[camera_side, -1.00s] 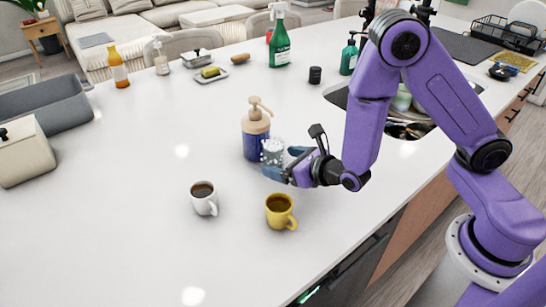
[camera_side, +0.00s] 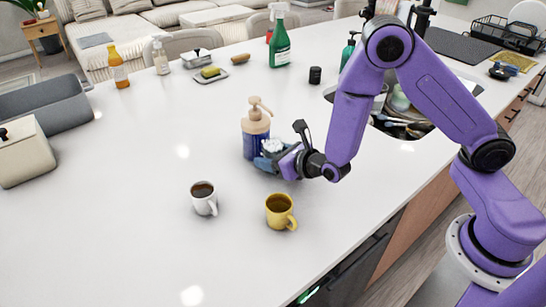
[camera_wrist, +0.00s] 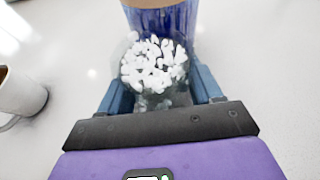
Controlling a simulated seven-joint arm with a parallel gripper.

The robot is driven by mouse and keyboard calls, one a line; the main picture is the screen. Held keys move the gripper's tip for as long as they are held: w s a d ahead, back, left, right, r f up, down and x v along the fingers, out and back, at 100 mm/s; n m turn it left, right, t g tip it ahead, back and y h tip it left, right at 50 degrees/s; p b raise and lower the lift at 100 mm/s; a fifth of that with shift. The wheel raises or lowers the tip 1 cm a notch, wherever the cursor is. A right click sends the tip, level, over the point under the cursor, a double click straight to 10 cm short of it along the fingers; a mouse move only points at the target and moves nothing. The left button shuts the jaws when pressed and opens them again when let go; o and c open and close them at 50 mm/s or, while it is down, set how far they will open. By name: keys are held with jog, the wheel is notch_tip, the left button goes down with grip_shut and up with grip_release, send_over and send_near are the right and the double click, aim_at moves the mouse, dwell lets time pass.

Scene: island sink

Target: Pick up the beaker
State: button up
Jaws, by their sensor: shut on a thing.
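The beaker (camera_wrist: 155,72) is clear and filled with white pieces. In the wrist view it stands between the two blue fingers of my gripper (camera_wrist: 155,85), which is shut on it. In the side view the beaker (camera_side: 272,147) is partly hidden by my gripper (camera_side: 269,158), with its white contents showing on top. It is upright, close in front of the blue pump bottle (camera_side: 256,133). I cannot tell whether the beaker is clear of the counter.
A white mug of dark liquid (camera_side: 204,199) and a yellow mug (camera_side: 280,211) stand nearer the camera. The pump bottle (camera_wrist: 165,18) is directly beyond the beaker. The sink (camera_side: 405,122) lies to the right. The counter (camera_side: 110,220) is clear at left front.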

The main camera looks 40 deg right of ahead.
aim_at(272, 146)
jog(key=shift+r, duration=0.2)
jog(key=shift+r, duration=1.4)
jog(key=s+d+r, duration=0.3)
jog(key=s+r, duration=0.6)
jog(key=s, duration=0.4)
jog(key=shift+d+r, duration=0.35)
jog(key=shift+d, duration=0.05)
dwell(0.4)
jog(key=shift+s, duration=0.2)
dwell(0.4)
jog(key=w+a, duration=0.2)
jog(key=a, duration=0.2)
jog(key=w+a, duration=0.2)
jog(key=a, duration=0.2)
jog(key=w+a+f, duration=0.1)
jog(key=w+a, duration=0.1)
jog(key=a, duration=0.3)
jog(key=shift+w, duration=0.25)
jog(key=shift+w+a+f, duration=0.5)
jog(key=shift+a, duration=1.85)
jog(key=shift+w+a+f, duration=0.45)
jog(key=shift+a, duration=1.95)
jog(key=shift+w+a+f, duration=0.5)
jog(key=shift+a, duration=1.85)
